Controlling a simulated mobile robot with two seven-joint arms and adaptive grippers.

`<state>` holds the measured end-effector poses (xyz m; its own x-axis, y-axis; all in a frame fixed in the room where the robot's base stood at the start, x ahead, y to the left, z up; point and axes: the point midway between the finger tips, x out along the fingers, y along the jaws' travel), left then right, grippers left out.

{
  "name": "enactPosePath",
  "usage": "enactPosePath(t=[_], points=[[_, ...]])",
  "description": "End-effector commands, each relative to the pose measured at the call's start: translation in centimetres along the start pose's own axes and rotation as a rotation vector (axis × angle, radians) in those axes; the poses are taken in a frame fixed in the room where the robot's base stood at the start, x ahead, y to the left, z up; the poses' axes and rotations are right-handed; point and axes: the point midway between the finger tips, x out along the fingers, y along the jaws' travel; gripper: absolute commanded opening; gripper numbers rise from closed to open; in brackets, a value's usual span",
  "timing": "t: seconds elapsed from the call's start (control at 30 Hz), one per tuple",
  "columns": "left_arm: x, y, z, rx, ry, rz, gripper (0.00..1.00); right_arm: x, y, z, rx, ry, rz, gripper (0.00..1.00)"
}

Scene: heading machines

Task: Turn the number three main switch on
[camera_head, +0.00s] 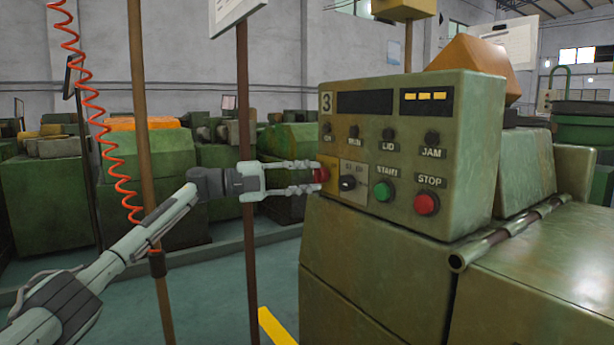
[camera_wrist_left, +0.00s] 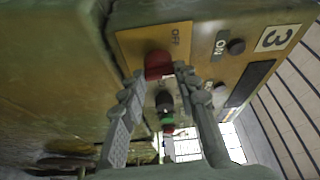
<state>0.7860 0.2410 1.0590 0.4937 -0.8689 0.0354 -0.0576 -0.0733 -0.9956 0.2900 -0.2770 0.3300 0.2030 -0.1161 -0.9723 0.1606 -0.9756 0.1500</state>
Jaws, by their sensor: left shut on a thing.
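The number three control box (camera_head: 470,150) is a green panel with a "3" plate at its upper left. Its main switch (camera_head: 321,175) is a red knob on a yellow plate at the panel's lower left. My left gripper (camera_head: 315,176) reaches it from the left, shut on the red knob with one finger on each side. In the left wrist view the red switch (camera_wrist_left: 158,64) sits between the fingertips (camera_wrist_left: 160,72), below an "OFF" mark on the plate. The fingers hide part of the knob's sides. My right gripper is not in view.
A black selector knob (camera_head: 347,183) is close to the right of the switch. A green start button (camera_head: 383,191) and a red stop button (camera_head: 426,204) follow. A brown post (camera_head: 246,110) stands behind my left gripper, and another (camera_head: 140,110) beside my forearm.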

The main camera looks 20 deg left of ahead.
Motion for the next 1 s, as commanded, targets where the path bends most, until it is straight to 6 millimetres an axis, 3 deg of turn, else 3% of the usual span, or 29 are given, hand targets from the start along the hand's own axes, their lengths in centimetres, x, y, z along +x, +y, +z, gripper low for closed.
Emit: enactPosePath(t=[0.6, 1.0], points=[[-0.02, -0.31, -0.08, 0.534, 0.000, 0.222, 0.02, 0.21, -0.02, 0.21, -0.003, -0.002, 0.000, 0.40], [0.05, -0.36, -0.17, 0.761, 0.000, 0.317, 0.02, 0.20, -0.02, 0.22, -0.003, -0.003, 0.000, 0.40]])
